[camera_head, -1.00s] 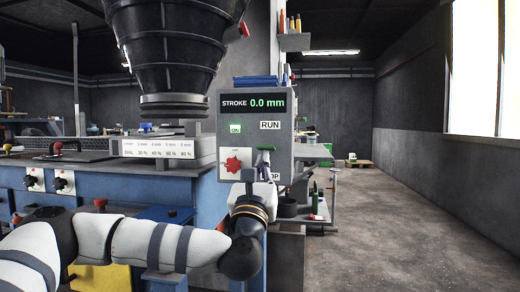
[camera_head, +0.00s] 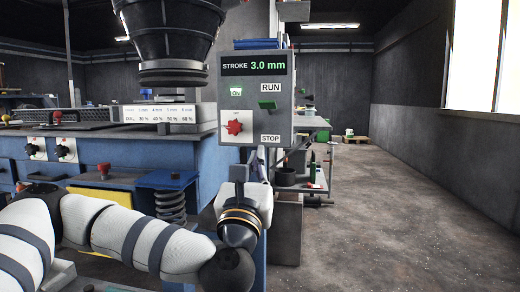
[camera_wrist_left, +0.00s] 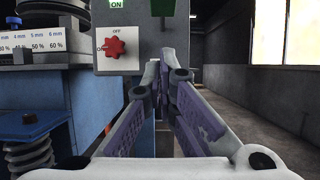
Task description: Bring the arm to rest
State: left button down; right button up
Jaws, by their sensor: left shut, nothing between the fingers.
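My left arm comes in from the lower left in the head view, with its wrist below the grey control box (camera_head: 228,103). My right gripper is not in view.
The blue machine (camera_head: 110,191) with a coil spring (camera_head: 171,207) stands left of the box. A black ribbed hopper (camera_head: 170,35) hangs above it. A shelf (camera_head: 310,187) with small items stands behind the box. The concrete floor (camera_head: 400,210) on the right is clear.

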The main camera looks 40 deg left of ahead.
pick_arm(q)
jog(key=shift+v, duration=0.95)
jog(key=shift+r, duration=0.15)
